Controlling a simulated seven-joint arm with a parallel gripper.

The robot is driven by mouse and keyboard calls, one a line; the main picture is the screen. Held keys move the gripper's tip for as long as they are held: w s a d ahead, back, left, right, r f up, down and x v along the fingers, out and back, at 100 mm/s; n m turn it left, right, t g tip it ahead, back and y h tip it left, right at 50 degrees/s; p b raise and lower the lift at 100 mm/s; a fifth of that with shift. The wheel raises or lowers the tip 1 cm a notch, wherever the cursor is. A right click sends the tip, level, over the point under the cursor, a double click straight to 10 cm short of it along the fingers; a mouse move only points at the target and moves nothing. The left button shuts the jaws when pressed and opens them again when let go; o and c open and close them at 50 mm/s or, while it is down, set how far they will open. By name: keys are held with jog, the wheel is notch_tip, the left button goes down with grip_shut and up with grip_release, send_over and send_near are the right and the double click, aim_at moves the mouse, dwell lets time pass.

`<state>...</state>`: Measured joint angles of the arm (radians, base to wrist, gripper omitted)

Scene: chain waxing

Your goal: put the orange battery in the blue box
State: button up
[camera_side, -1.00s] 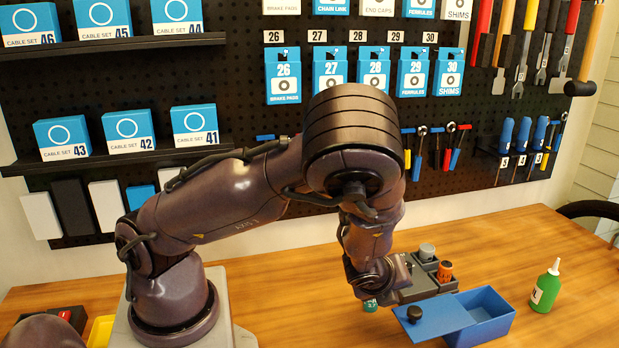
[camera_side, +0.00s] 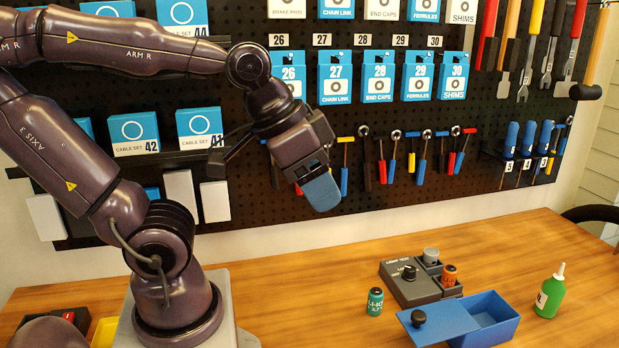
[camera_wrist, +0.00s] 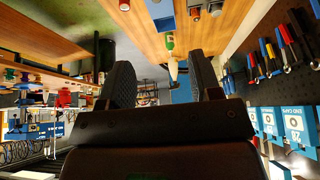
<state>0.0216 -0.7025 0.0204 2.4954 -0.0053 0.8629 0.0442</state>
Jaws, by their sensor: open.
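The orange battery (camera_side: 449,275) stands upright in a slot at the right of a grey battery tester (camera_side: 404,290) on the table. The blue box (camera_side: 495,334) is in front of the tester. Its blue lid (camera_side: 440,322), with a black knob, is slid to the left, and the right part of the box is open. My gripper (camera_side: 322,191) is raised in front of the pegboard, up and left of the battery and well apart from it. In the wrist view, my gripper (camera_wrist: 163,78) has its two fingers wide apart with nothing between them.
A teal battery (camera_side: 375,301) stands on the table left of the tester. A grey battery (camera_side: 430,256) sits in the tester behind the orange one. A green bottle (camera_side: 550,293) stands right of the box. The table's middle left is clear.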

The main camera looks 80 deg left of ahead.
jog(key=shift+o, duration=0.3)
jog(key=shift+s+r+n, duration=0.25)
jog(key=shift+s+n, duration=0.05)
jog(key=shift+s, duration=0.25)
